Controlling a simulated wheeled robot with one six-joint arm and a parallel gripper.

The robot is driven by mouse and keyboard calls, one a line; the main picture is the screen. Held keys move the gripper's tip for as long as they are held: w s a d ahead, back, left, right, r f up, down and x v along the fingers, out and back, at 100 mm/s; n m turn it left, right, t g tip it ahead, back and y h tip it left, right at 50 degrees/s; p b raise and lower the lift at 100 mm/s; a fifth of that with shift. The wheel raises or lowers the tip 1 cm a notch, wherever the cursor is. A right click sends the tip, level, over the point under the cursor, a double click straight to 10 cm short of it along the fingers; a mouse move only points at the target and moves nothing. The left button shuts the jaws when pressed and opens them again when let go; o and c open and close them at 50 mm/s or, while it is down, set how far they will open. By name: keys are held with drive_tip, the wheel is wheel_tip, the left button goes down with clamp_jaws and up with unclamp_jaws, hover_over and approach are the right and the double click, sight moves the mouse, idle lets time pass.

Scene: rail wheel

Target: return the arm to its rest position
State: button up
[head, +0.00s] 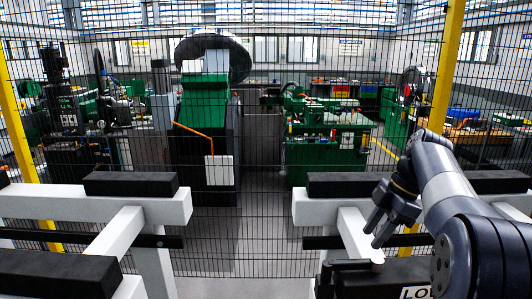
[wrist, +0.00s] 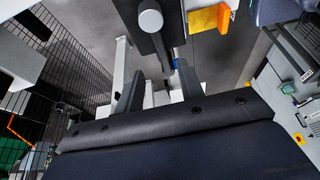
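My arm comes in from the right side of the head view, bent, with my gripper (head: 374,234) pointing down over the white frame (head: 350,230) at the right. In the wrist view my gripper (wrist: 158,88) has its two dark fingers apart, with nothing held between them. The fingertips look close to a black bar with a round grey end (wrist: 151,20), but I cannot tell whether they touch it. No rest position is marked in either view.
A second white frame with black pads (head: 130,184) stands at the left. A wire mesh fence (head: 262,130) with yellow posts (head: 447,65) stands behind both frames. Green machines (head: 325,150) are beyond it. Floor (head: 240,225) shows between the frames. An orange part (wrist: 208,18) shows in the wrist view.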

sight(356, 262)
drive_tip(key=x, duration=0.7)
drive_tip(key=shift+s+a+f+p, duration=0.1)
drive_tip(key=shift+a+f+p, duration=0.1)
drive_tip(key=shift+f+p, duration=0.1)
drive_tip(key=shift+s+f+m, duration=0.15)
drive_tip(key=shift+f+m, duration=0.05)
drive_tip(key=shift+m, duration=0.1)
drive_tip(key=shift+s+m+t+b, duration=0.4)
drive_tip(key=shift+s+m+b, duration=0.05)
drive_tip(key=shift+m, duration=0.25)
drive_tip(key=shift+r, duration=0.1)
